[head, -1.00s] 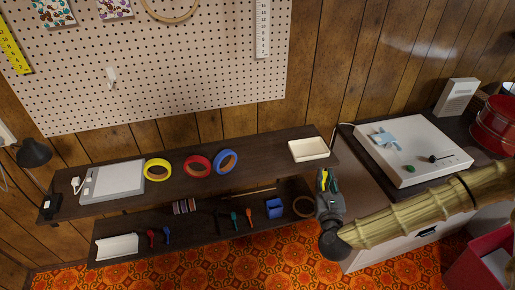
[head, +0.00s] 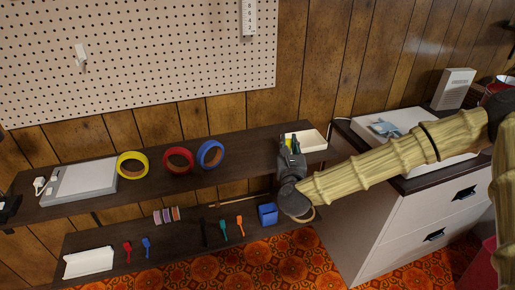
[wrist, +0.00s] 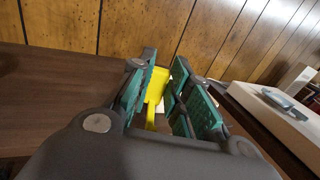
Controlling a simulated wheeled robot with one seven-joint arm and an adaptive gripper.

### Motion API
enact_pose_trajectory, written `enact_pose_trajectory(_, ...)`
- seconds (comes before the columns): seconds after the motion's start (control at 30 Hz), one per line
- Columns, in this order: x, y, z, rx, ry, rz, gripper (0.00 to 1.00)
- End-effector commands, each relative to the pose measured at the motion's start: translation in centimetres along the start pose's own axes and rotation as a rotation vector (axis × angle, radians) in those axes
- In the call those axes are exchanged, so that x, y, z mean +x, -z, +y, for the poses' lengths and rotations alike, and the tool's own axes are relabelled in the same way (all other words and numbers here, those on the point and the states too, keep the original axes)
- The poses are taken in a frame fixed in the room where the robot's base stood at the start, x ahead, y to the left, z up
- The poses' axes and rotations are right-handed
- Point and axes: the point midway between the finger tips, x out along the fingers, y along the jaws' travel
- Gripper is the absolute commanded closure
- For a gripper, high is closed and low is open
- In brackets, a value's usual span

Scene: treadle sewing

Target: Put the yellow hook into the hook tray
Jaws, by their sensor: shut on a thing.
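The yellow hook (wrist: 155,88) is held between the green-padded fingers of my gripper (wrist: 163,95) in the wrist view. In the head view my gripper (head: 291,144) points up and away at the right part of the upper shelf, and only a sliver of yellow shows between its fingers. A shallow cream tray (head: 314,140), which looks like the hook tray, lies at the right end of that shelf. My gripper covers its left and front part. I cannot tell the height of the hook over the tray.
A lower shelf holds a blue cup (head: 267,214) and small tools. A white cabinet (head: 400,215) stands right. Pegboard (head: 150,60) hangs behind.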

Motion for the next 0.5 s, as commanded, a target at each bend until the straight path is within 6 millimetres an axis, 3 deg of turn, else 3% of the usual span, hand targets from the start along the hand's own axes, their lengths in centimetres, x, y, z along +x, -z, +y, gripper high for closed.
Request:
enact_pose_trajectory(0.07,0.7,0.8,0.9,0.000,0.000,-0.004,1.00)
enact_pose_trajectory(0.5,3.2,0.2,5.6,0.010,0.006,-0.001,1.00)
